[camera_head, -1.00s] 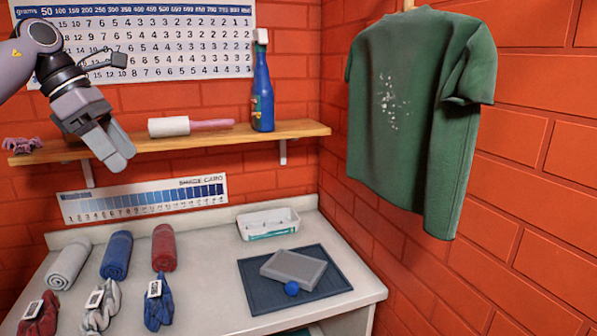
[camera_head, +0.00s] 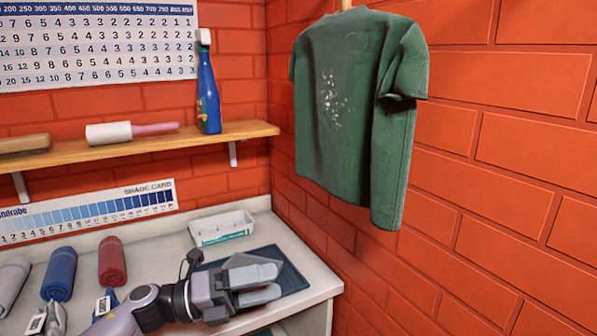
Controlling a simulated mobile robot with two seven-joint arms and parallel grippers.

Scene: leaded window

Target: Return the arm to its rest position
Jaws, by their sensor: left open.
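My left arm comes in from the bottom left, low over the worktop. My left gripper (camera_head: 268,283) is open, its two grey fingers pointing right across the dark blue mat (camera_head: 292,277). It hides much of the mat. The grey block and blue ball seen earlier on the mat cannot be made out clearly behind the fingers. I cannot tell whether the gripper touches anything there. My right gripper is not in view.
A white tray (camera_head: 222,229) stands behind the gripper. Rolled cloths, blue (camera_head: 59,274) and red (camera_head: 112,262), lie left. A shelf (camera_head: 255,131) holds a blue spray bottle (camera_head: 208,92), a roller (camera_head: 108,133) and a brush (camera_head: 24,144). A green shirt (camera_head: 350,110) hangs right.

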